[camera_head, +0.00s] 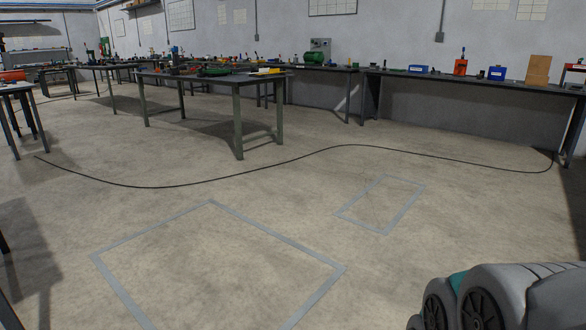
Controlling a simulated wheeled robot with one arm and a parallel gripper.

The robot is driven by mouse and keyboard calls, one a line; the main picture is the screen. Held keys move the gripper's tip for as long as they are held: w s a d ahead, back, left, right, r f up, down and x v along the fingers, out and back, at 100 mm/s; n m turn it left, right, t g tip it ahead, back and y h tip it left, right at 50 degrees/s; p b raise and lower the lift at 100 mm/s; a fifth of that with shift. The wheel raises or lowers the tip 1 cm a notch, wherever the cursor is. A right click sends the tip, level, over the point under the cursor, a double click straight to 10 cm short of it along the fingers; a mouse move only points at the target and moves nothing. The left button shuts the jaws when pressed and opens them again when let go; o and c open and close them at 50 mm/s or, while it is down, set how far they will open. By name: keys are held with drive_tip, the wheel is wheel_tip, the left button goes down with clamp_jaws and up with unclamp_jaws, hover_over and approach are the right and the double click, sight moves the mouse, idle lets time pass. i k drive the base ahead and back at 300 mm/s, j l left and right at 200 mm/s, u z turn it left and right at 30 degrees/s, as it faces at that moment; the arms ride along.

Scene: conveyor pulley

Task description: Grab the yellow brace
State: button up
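A small yellow item (268,71) lies near the right end of the dark worktable (215,80) in the middle distance. It is too small to tell whether it is the yellow brace. My gripper is not in view.
A black cable (250,170) curves across the concrete floor. Grey tape outlines (270,230) mark the open floor in front. A long bench (470,78) with blue and orange items runs along the back wall. Another table (15,90) stands at the left edge.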

sight(270, 71)
drive_tip(key=i+u, duration=0.4)
drive_tip(key=i, duration=2.95)
drive_tip(key=i+j, duration=0.1)
drive_tip(key=i, duration=1.85)
drive_tip(key=i+j+z, duration=0.1)
drive_tip(key=i, duration=0.85)
